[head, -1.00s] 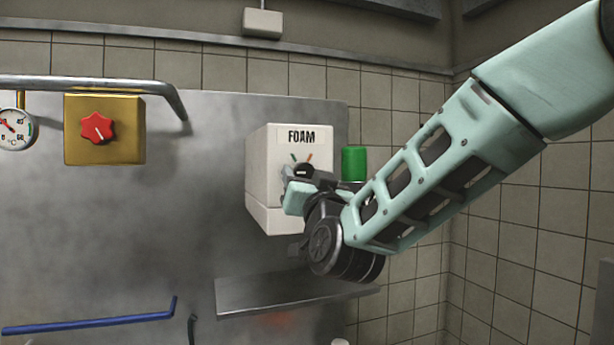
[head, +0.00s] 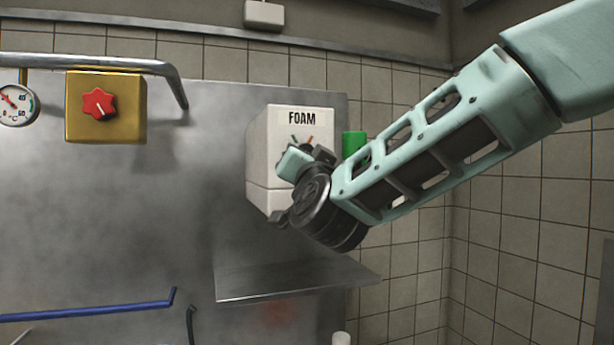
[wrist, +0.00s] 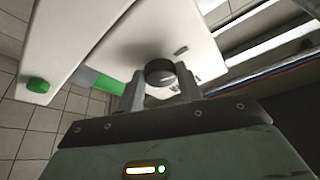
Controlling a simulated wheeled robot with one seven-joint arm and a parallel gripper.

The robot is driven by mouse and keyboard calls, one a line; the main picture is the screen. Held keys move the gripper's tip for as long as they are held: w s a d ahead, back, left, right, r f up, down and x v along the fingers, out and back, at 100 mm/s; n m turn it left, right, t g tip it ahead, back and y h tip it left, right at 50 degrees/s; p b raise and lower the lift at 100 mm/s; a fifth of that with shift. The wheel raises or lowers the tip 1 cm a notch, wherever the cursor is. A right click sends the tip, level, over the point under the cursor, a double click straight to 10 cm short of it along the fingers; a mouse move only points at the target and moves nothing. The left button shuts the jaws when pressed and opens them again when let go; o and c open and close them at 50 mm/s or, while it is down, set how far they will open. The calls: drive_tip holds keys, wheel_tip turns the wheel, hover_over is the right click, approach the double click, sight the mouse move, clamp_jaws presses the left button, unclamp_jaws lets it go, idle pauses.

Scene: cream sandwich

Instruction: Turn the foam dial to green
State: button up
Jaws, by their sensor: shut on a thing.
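The white foam box (head: 262,150) with its FOAM label (head: 302,118) is fixed to the steel wall panel. Small coloured marks (head: 302,138) show on its face just above my gripper. The dark round dial (wrist: 160,72) sits between my two fingertips in the wrist view, and my gripper (wrist: 161,84) is shut on it. In the head view my gripper (head: 305,153) covers the dial, so its pointer direction cannot be read there. In the wrist view the gripper is tilted relative to the box face.
A steel shelf (head: 295,280) juts out below. To the left are a brass box with a red knob (head: 100,104), a gauge (head: 17,104) and a blue bar (head: 90,310).

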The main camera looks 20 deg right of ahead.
drive_tip(key=shift+a+r+m+g+h+b, duration=0.1)
drive_tip(key=shift+m+g+h+b, duration=0.6)
drive_tip(key=shift+m, duration=1.05)
drive_tip(key=shift+a+r+m+g+h+b, duration=0.1)
drive_tip(key=shift+m+g+h+b, duration=0.3)
drive_tip(key=shift+m+b, duration=1)
drive_tip(key=shift+a+r+m+g+h+b, duration=0.1)
drive_tip(key=shift+m+g+h+b, duration=0.4)
drive_tip(key=shift+m, duration=1.65)
drive_tip(key=o, duration=1)
drive_tip(key=shift+s, duration=0.1)
drive_tip(key=b+v, duration=0.5)
drive_tip(key=v, duration=1.2)
drive_tip(key=shift+s+a+r, duration=0.1)
drive_tip(key=shift+s+r, duration=0.05)
